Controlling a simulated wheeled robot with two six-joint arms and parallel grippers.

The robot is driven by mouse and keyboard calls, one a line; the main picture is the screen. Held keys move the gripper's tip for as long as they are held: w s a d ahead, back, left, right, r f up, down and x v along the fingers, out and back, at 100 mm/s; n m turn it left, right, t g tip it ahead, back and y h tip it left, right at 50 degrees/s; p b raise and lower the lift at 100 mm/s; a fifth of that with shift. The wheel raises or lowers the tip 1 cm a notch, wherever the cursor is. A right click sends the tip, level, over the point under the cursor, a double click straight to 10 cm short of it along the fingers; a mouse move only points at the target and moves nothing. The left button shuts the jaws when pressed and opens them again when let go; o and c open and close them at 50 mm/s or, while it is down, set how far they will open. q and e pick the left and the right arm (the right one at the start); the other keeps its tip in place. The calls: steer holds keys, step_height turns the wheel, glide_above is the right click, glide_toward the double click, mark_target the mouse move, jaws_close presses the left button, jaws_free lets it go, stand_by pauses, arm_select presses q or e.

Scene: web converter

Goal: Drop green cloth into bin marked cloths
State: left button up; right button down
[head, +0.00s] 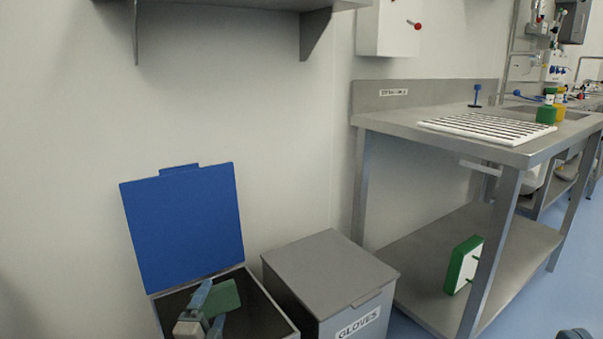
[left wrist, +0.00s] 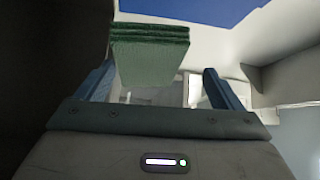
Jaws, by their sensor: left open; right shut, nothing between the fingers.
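The green cloth (head: 223,297) is a folded pad inside the open grey bin (head: 277,312) with a raised blue lid (head: 185,225). The bin's own label is out of view. My left gripper (head: 209,307) reaches into the bin's mouth, its blue fingers apart beside the cloth. In the left wrist view the cloth (left wrist: 150,55) shows at the tips of the spread fingers, nearer the left one; a gap separates it from the right finger. Whether it touches the left finger or the bin floor I cannot tell. My right gripper (head: 574,334) barely shows at the bottom right edge, empty.
A closed grey bin marked GLOVES (head: 330,268) stands right beside the open one. A steel table (head: 400,122) with a white slatted rack (head: 487,128) stands to the right. A green and white box (head: 464,264) is on its lower shelf. A wall shelf (head: 235,5) is above.

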arm_select(q)
steer(key=s+a, duration=0.1)
steer(key=s, duration=0.8)
steer(key=shift+f+p, duration=0.35)
steer(key=shift+p, duration=0.05)
